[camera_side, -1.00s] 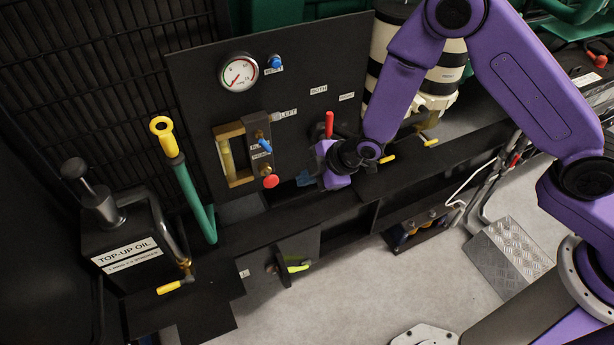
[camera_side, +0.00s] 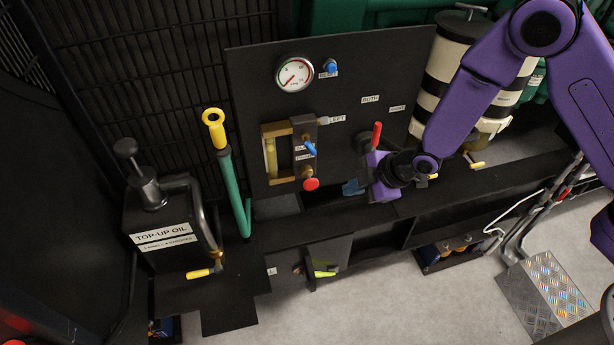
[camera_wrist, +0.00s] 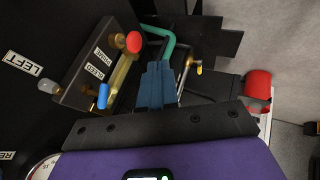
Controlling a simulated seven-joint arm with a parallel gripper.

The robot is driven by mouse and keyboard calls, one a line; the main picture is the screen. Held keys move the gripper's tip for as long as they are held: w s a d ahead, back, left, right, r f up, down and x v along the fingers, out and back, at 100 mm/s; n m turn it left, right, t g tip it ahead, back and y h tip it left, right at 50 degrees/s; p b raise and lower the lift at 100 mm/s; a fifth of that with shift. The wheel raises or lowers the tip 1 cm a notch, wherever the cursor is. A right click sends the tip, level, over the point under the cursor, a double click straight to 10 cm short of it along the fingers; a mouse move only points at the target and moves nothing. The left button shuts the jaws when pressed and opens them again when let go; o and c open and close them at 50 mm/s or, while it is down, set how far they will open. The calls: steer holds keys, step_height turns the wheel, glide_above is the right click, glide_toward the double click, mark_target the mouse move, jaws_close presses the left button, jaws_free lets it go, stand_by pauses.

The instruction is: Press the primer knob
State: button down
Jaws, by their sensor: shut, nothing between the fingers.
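The primer knob is a round red knob (camera_side: 311,184) at the bottom of the brass and dark valve block on the black panel. It also shows in the wrist view (camera_wrist: 134,42), beside a label that appears to read PRIME. A blue bleed knob (camera_side: 309,149) sits above it, and it shows in the wrist view (camera_wrist: 103,96) too. My gripper (camera_side: 347,188) is to the right of the red knob in the side view, with a visible gap. Its blue fingers (camera_wrist: 157,85) are shut together and empty, not touching the knob.
A red lever (camera_side: 376,136) stands just above my gripper. A pressure gauge (camera_side: 294,74) is high on the panel. A green pipe with a yellow top (camera_side: 214,130) rises left of the valve block. The top-up oil can (camera_side: 158,225) stands further left. Grey floor is open in front.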

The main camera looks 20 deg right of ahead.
mark_target(310, 181)
steer(key=shift+s+d, duration=0.1)
steer(key=shift+s, duration=0.05)
steer(key=w+a+f, duration=0.5)
steer(key=w+f, duration=0.2)
steer(key=w, duration=0.1)
steer(key=shift+f, duration=0.4)
stand_by(0.4)
steer(key=shift+w, duration=0.1)
